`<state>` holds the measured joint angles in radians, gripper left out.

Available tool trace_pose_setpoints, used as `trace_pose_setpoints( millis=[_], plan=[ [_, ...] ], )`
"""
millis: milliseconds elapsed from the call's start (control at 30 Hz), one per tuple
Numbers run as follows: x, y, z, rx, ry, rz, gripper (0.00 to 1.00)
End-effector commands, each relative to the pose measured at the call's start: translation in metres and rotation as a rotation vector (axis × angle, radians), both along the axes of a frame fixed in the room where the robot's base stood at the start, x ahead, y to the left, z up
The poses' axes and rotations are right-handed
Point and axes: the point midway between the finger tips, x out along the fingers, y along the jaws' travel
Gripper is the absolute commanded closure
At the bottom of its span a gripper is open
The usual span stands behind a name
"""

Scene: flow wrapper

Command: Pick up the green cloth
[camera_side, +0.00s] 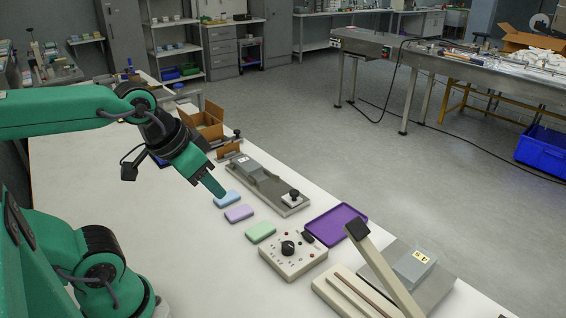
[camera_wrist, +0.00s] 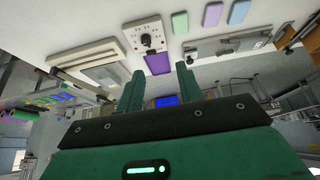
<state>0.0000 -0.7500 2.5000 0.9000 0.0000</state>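The green cloth (camera_side: 260,232) is a small flat pale-green rectangle on the white table, beside a control box. It also shows in the wrist view (camera_wrist: 180,22) at the top, fully uncovered. My gripper (camera_side: 219,190) points down and to the right in the side view, with its tips near the blue cloth (camera_side: 227,198), clear of the green one. In the wrist view my gripper (camera_wrist: 160,68) has its two green fingers spread apart with nothing between them. A lavender cloth (camera_side: 239,214) lies between the blue and green cloths.
The control box (camera_side: 293,256) with a black knob stands close to the green cloth. A purple tray (camera_side: 335,224), a grey metal fixture (camera_side: 267,187) and a lever device (camera_side: 372,270) stand nearby. A cardboard box (camera_side: 203,122) is farther back. The table's left side is largely clear.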

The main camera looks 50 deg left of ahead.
Motion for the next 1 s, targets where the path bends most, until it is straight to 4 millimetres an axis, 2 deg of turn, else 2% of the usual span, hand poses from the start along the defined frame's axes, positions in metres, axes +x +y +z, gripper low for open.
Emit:
trace_pose_setpoints(
  millis=[67,233,267,667,867,1000],
  plan=[
    [0.0,0.0,0.0,0.0,0.0,0.0,0.64],
    [0.0,0.0,0.0,0.0,0.0,0.0,0.32],
    [0.0,0.0,0.0,0.0,0.0,0.0,0.31],
    [0.003,0.001,0.0,0.0,0.008,0.001,0.31],
    [0.017,0.004,-0.004,0.005,0.048,0.006,0.31],
    [0.034,0.008,-0.01,0.01,0.091,0.01,0.31]
  ],
)
